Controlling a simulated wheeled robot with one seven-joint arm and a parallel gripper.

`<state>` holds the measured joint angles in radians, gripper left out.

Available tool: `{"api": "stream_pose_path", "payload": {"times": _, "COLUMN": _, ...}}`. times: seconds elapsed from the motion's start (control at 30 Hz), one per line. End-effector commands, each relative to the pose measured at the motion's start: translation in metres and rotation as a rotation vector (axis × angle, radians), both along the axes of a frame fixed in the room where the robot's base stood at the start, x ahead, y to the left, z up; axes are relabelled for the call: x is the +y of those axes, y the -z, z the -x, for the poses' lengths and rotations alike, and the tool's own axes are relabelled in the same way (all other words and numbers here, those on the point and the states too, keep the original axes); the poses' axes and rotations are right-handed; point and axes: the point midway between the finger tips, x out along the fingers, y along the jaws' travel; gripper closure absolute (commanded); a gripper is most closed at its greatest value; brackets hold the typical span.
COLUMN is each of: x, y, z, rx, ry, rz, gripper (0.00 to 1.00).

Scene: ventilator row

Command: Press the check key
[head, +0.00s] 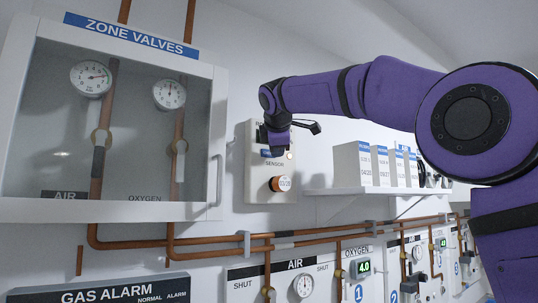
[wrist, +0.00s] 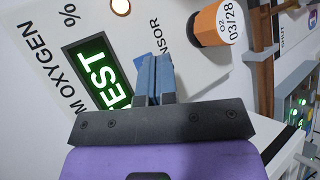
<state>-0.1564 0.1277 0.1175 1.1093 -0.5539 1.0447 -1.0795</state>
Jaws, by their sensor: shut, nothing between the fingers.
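The wall panel (head: 257,182) is an off-white box marked SENSOR. It also shows in the wrist view (wrist: 40,40), with ROOM OXYGEN % partly readable. Its green display (wrist: 97,70) reads "EST", its first part cut off by my gripper. A small blue patch (wrist: 139,62), likely the check key, shows beside my fingertips; its lettering is hidden. It also shows in the head view (head: 266,153). My gripper (wrist: 157,62) is shut and empty, its tips over or against the patch's edge; I cannot tell whether they touch. In the head view my gripper (head: 274,140) covers the panel's upper part.
An orange-ended oxygen sensor (wrist: 217,27) dated 03/28 sticks out of the panel. A lit lamp (wrist: 121,6) is on the panel. The zone valve cabinet (head: 222,130) is left, a shelf (head: 375,190) with boxes right, copper pipes (head: 210,241) below.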

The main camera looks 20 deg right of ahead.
Motion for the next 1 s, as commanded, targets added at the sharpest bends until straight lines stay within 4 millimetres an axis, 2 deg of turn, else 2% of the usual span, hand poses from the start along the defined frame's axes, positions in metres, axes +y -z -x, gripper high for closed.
{"api": "stream_pose_path", "payload": {"times": 0.43, "x": -0.002, "y": 0.000, "z": 0.006, "rx": 0.000, "ry": 0.000, "rz": 0.000, "gripper": 1.00}}
{"api": "stream_pose_path", "payload": {"times": 1.0, "x": -0.016, "y": 0.000, "z": 0.048, "rx": 0.000, "ry": 0.001, "rz": 0.001, "gripper": 1.00}}
